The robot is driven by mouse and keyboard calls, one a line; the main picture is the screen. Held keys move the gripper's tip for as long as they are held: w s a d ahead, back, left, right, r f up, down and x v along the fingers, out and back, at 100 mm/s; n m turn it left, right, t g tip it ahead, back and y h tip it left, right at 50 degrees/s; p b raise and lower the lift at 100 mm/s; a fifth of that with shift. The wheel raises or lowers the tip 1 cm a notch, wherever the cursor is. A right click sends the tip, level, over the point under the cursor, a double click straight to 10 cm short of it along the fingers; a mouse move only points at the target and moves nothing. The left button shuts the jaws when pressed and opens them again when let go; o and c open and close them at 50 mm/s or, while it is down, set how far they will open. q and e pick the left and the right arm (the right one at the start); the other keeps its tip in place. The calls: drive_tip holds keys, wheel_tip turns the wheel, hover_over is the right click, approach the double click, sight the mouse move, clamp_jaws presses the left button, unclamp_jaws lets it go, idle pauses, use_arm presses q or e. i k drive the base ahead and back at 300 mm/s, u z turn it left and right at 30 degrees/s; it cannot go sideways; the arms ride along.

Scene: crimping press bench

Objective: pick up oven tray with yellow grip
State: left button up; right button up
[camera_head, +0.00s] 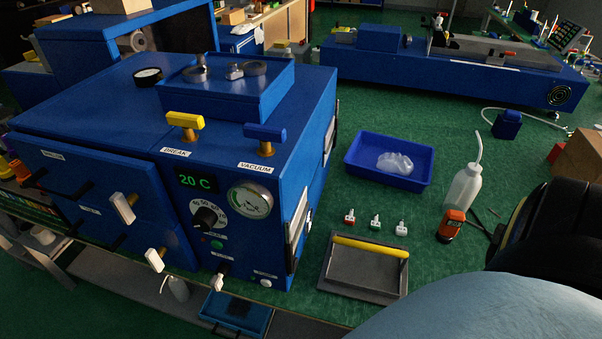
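The oven tray (362,270) is a flat grey metal tray with a raised rim. It lies on the green bench top near its front edge, just right of the blue oven. Its yellow grip (370,246) is a bar along the tray's far side. The tray looks empty. Neither of my grippers shows in the head view. A large dark and pale grey part at the lower right seems to be my own arm; it covers the bench right of the tray.
The blue vacuum oven (240,240) stands close left of the tray. Small connectors (375,222) stand just behind it. A blue bin (367,178) holds a clear item. A wash bottle (463,187) and an orange device (451,224) stand to the right.

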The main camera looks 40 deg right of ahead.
sight(362, 265)
drive_tip(key=u, duration=0.55)
drive_tip(key=k, duration=1.3)
drive_tip(key=z, duration=1.85)
drive_tip(key=i, duration=0.5)
drive_tip(key=u, duration=0.05)
